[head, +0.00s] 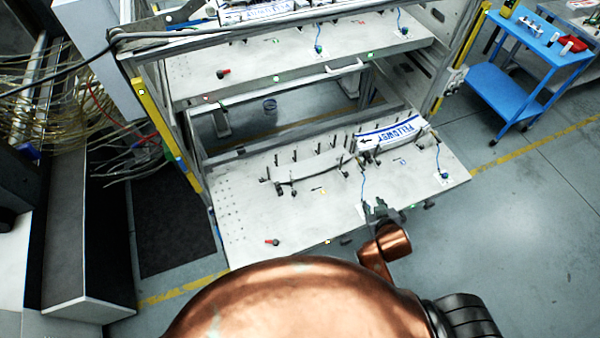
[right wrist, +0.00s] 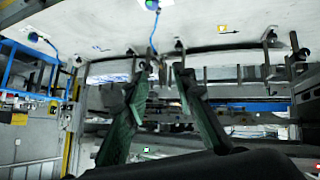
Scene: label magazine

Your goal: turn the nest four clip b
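The lower shelf plate (head: 250,220) is pulled out of the rack and carries upright pins and several small dark clips, including one pair by the white strip's left end (head: 281,188). I cannot tell which is nest four clip b. My right gripper (head: 379,207) is over the plate's front right part. In the right wrist view it (right wrist: 161,76) is open, fingers apart. A small dark clip-like part (right wrist: 153,57) shows between and beyond the fingertips; contact cannot be told. My left gripper is out of view.
A blue-and-white label stack (head: 390,135) lies at the plate's back right. Blue cords (head: 362,185) hang near my right gripper. An upper shelf (head: 300,65) is above the plate's back. A blue cart (head: 510,90) stands right; floor between is clear.

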